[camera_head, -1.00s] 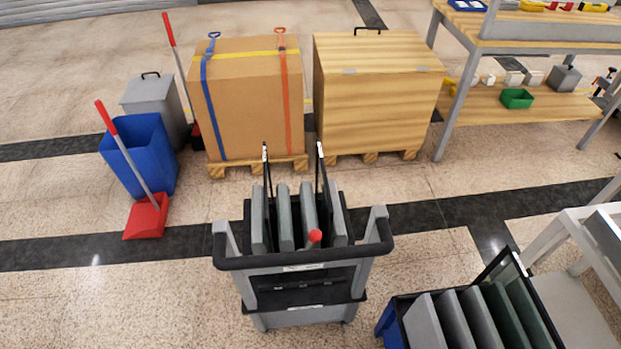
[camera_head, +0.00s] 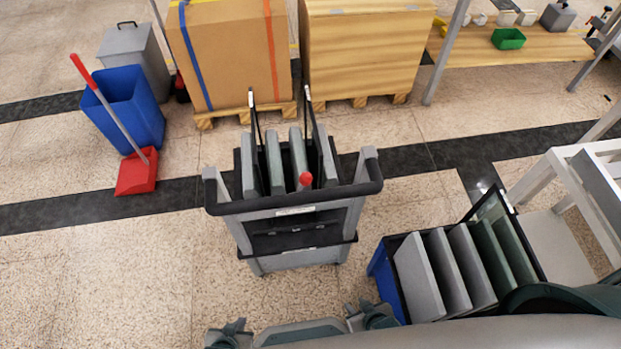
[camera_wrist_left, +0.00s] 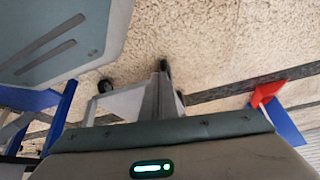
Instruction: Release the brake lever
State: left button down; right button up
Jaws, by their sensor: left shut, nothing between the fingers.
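A grey and black cart (camera_head: 293,208) stands upright in the middle of the head view, with several grey panels in its top. A red ball knob (camera_head: 305,179), seemingly the brake lever's end, shows behind the cart's black front handle; its shaft is mostly hidden. Dark gripper parts show at the bottom edge: my left gripper (camera_head: 230,334), shut and empty, and more dark parts to its right (camera_head: 371,317), perhaps my right gripper, whose jaws I cannot make out. Both are on the near side of the cart, apart from the knob.
A blue-sided rack (camera_head: 384,277) of panels stands close right of the cart, beside a white frame (camera_head: 560,195). A blue bin (camera_head: 130,105) and red dustpan (camera_head: 136,172) stand at left. Pallet boxes (camera_head: 228,60) are behind.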

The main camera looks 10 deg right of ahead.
pick_arm(q)
jog(key=w+d+r+m+t+h, duration=0.1)
jog(key=w+d+r+m+t, duration=0.1)
jog(key=w+d+r+m, duration=0.6)
jog(key=w+d+r+m+t+h, duration=0.2)
jog(key=d+r+m, duration=0.2)
jog(key=d+r, duration=0.5)
jog(key=d+r+m+t+h, duration=0.1)
jog(key=d+r+m, duration=0.3)
jog(key=r, duration=1)
jog(key=s+d+r+m+t+h, duration=0.1)
jog(key=d+r+m+t, duration=0.3)
jog(key=r, duration=1.1)
jog(key=m+h, duration=0.1)
jog(key=m, duration=0.2)
jog(key=shift+s+d, duration=0.15)
jog(key=shift+s, duration=0.1)
